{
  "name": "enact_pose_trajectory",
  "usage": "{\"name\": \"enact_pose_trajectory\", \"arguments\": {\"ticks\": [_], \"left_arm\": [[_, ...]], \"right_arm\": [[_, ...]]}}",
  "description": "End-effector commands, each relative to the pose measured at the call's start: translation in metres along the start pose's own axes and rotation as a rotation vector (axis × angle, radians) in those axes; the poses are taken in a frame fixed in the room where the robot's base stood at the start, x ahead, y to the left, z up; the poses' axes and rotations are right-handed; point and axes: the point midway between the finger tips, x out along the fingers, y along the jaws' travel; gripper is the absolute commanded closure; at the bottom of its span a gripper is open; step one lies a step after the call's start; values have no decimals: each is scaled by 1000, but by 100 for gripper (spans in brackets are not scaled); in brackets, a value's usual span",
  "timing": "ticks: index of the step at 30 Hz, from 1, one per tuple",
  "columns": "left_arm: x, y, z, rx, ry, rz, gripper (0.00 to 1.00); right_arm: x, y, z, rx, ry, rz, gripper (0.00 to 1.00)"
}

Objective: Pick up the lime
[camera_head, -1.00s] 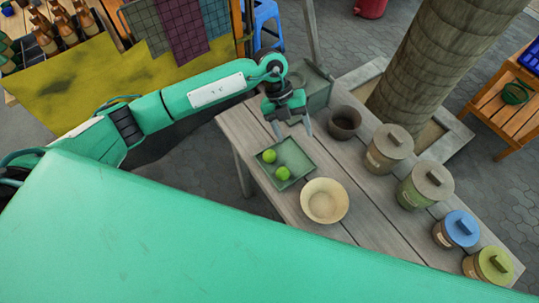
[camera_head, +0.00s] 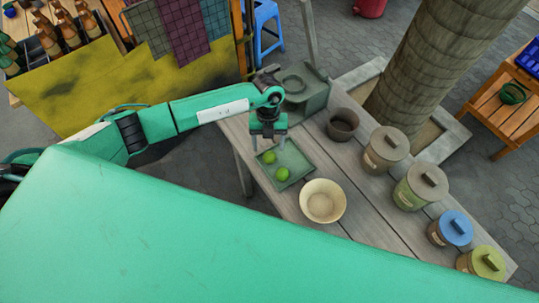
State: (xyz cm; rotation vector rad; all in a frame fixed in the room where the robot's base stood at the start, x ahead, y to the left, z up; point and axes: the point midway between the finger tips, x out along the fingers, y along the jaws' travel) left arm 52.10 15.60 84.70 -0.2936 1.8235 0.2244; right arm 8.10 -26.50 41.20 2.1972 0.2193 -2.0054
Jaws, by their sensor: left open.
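Two green limes lie on a square green tray (camera_head: 300,177) on the wooden table. The far lime (camera_head: 269,158) is toward the tray's upper left, and the near lime (camera_head: 282,174) lies just below and right of it. My left gripper (camera_head: 268,146) points down over the tray's far edge, close to the far lime. Its two fingers are apart, with nothing seen between them. Whether a finger touches the lime cannot be told. My right gripper is not in view.
A cream bowl (camera_head: 323,201) stands next to the tray. A dark pot (camera_head: 342,125) and several lidded canisters (camera_head: 386,150) line the table's right side. A grey-green box-like object (camera_head: 305,90) stands at the far end. A thick trunk (camera_head: 432,60) rises behind.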

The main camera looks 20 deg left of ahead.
Motion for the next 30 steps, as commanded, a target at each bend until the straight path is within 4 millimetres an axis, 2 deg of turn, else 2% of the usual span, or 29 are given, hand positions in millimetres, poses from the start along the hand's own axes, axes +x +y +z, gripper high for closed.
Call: {"name": "enact_pose_trajectory", "arguments": {"ticks": [1, 4, 9, 17, 24, 30], "left_arm": [[4, -1, -4, 0, 4, 1, 35], [18, -4, -6, 0, 5, 1, 35], [39, -4, -4, 1, 2, 0, 35], [42, -4, -3, 1, 1, 0, 35], [42, -4, -3, 1, 1, 0, 82], [41, -4, -3, 1, 1, -1, 84]], "right_arm": [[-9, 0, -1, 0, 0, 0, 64], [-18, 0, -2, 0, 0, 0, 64], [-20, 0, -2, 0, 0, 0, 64], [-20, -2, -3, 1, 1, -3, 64], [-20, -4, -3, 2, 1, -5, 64], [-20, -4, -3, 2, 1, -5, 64]]}}
